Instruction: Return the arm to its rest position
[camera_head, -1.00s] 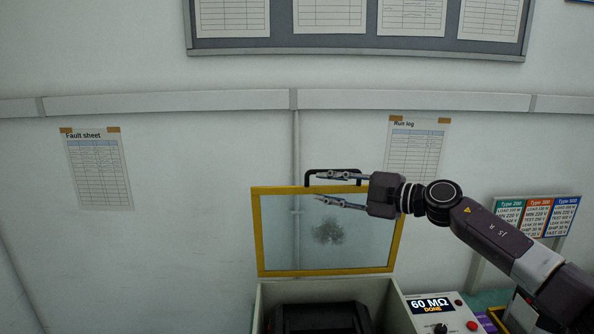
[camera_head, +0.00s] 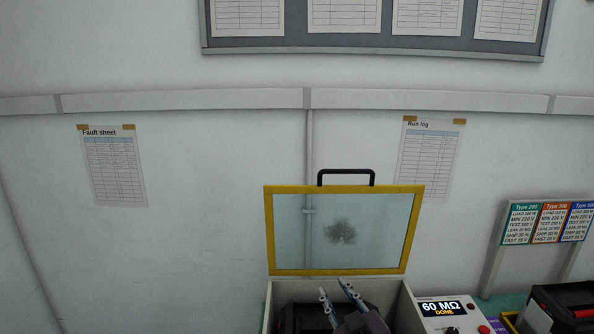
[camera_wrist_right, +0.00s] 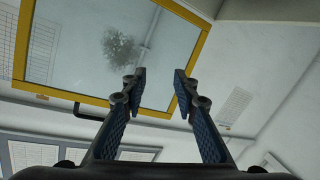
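My right gripper (camera_head: 336,298) shows at the bottom of the head view, in front of the open test box (camera_head: 338,288). Its two fingers point up and stand apart with nothing between them. In the right wrist view the gripper (camera_wrist_right: 157,90) is also open and empty, and the yellow-framed clear lid (camera_wrist_right: 75,98) shows behind the fingers. Most of my right arm is below the head view. My left gripper is in neither view.
The lid (camera_head: 408,240) stands raised, with a black handle (camera_head: 346,171) on top. A dark unit (camera_head: 290,318) sits in the box. A meter (camera_head: 444,307) right of it reads 60 MΩ DONE. A type card stand (camera_head: 540,224) and a dark case (camera_head: 560,305) are at the right.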

